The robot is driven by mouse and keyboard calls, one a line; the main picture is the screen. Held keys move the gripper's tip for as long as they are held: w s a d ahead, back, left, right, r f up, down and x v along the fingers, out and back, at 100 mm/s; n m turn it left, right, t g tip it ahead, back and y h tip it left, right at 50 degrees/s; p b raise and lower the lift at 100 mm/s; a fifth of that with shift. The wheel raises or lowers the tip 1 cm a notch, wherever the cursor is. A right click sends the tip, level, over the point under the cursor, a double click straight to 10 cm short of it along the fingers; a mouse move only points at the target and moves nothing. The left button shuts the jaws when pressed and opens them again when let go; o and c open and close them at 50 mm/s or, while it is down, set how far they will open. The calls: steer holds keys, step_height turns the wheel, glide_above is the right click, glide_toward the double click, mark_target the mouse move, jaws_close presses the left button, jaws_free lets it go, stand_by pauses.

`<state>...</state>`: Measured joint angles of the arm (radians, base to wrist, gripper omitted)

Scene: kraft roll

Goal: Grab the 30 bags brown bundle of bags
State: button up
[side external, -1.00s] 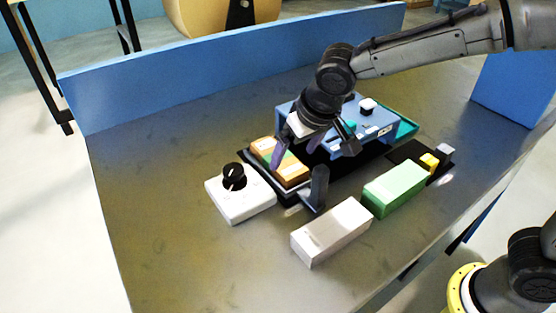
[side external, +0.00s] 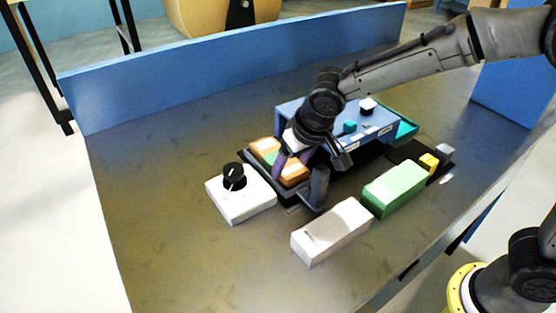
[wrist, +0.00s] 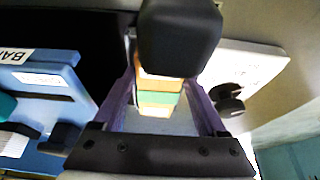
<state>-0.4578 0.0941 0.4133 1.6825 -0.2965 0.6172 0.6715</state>
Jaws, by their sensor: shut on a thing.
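In the wrist view my gripper (wrist: 160,95) is shut on the bundle (wrist: 158,84), which sits between the two fingers. My wrist and a dark block at the top of the wrist view hide part of it.
A blue box-like machine (side external: 365,128) stands just behind. A white box with a black knob (side external: 240,198) is at left. A white block (side external: 330,232) and a green block (side external: 394,188) lie in front.

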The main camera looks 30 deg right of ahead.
steer(key=shift+c, duration=0.8)
steer(key=shift+r, duration=0.1)
